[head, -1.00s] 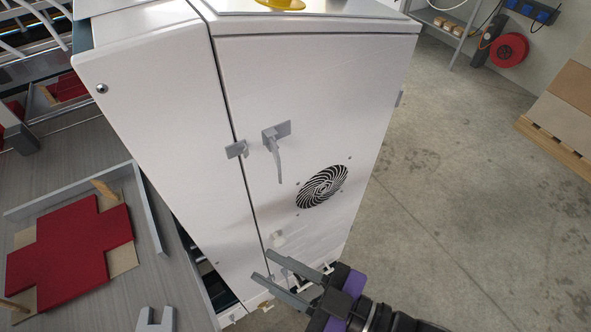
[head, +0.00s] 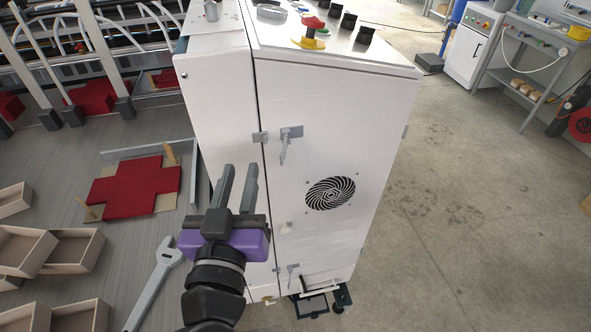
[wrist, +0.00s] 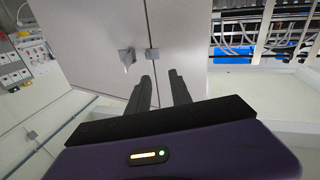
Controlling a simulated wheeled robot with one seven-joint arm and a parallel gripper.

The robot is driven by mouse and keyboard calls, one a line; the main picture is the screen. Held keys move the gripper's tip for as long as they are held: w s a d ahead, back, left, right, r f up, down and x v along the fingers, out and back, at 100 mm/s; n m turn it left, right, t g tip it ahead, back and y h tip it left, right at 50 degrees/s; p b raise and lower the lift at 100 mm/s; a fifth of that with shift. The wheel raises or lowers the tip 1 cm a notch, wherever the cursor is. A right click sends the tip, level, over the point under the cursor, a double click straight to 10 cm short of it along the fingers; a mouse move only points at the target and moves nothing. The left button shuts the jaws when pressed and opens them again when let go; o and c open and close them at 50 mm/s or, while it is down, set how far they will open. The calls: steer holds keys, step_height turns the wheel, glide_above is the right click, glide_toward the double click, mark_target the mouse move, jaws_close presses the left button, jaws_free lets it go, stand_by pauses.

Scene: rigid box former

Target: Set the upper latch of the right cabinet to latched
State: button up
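The white cabinet (head: 320,105) stands in the middle of the head view. Its upper latch (head: 288,145) is a grey plate with a handle hanging down, tilted slightly left at its end. A small grey catch (head: 260,137) sits left of it at the door seam; the handle does not lie across to it. In the wrist view the latch (wrist: 127,57) and catch (wrist: 152,54) show just beyond my fingertips. My gripper (head: 237,172) is open and empty, left of and below the latch in the head view, with a gap between them.
A lower latch (head: 292,272) is near the cabinet's bottom, and a round vent (head: 330,193) is right of the upper latch. Left is a grey table (head: 60,190) with a red cross-shaped blank (head: 135,188), a wrench (head: 154,283) and wooden boxes (head: 68,250). Open floor lies right.

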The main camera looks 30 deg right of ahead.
mark_target(281, 162)
steer(key=d+m+h, duration=0.1)
steer(key=d, duration=0.1)
steer(key=w+d+f+m+g+p, duration=0.1)
steer(key=d, duration=0.2)
steer(key=d+m+g+h+p, duration=0.1)
steer(key=d, duration=0.2)
steer(key=shift+w+f+h, duration=0.15)
steer(key=shift+w+h, duration=0.1)
steer(key=shift+h, duration=0.05)
steer(key=shift+w+d+f, duration=0.1)
steer(key=shift+w+d, duration=0.35)
steer(key=shift+w, duration=0.05)
jaws_close()
